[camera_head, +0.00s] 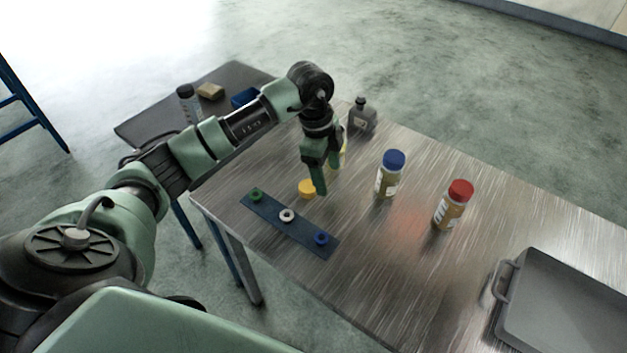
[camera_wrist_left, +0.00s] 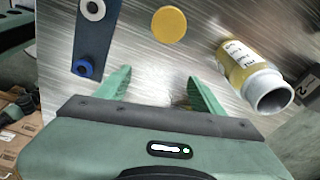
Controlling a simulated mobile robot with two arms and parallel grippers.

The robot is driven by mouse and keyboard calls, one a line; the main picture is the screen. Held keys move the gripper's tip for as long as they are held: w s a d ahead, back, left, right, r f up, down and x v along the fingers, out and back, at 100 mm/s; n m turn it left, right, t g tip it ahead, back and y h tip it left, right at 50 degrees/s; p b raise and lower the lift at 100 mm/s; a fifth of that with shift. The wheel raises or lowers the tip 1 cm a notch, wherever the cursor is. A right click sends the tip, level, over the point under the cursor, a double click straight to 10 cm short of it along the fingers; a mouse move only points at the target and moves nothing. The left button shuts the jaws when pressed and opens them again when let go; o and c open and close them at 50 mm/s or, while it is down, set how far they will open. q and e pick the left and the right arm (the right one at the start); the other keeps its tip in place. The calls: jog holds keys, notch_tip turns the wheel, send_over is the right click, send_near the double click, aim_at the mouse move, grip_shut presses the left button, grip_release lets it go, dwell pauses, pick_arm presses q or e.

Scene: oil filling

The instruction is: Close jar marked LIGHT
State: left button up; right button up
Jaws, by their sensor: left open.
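A yellow cap (camera_head: 307,188) lies on the metal table and also shows in the left wrist view (camera_wrist_left: 169,24). An uncapped jar with yellowish contents and a white label (camera_wrist_left: 243,62) stands near it, its grey mouth bare. In the head view this jar (camera_head: 344,150) is mostly hidden behind my gripper. Its label is too small to read surely. My left gripper (camera_head: 320,178) points down, open and empty, above the table between cap and jar. In the left wrist view its fingers (camera_wrist_left: 158,78) are spread, with the cap beyond them. My right gripper is not in view.
A blue-capped jar (camera_head: 390,176) and a red-capped jar (camera_head: 453,207) stand to the right. A dark bottle (camera_head: 362,118) stands behind. A blue strip (camera_head: 268,216) with green, white and blue rings lies in front.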

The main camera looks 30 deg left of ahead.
pick_arm(q)
jog(key=r+n+y, duration=0.1)
jog(key=n+y, duration=0.1)
send_over(309, 186)
jog(key=shift+w+a+r+g, duration=0.1)
jog(key=shift+w+a+g, duration=0.1)
jog(key=shift+g, duration=0.1)
jog(key=shift+d, duration=0.1)
jog(key=shift+f, duration=1.35)
jog(key=shift+s+f+p, duration=0.2)
jog(key=shift+f+p, duration=0.7)
jog(key=shift+f, duration=1.7)
jog(key=c, duration=1.4)
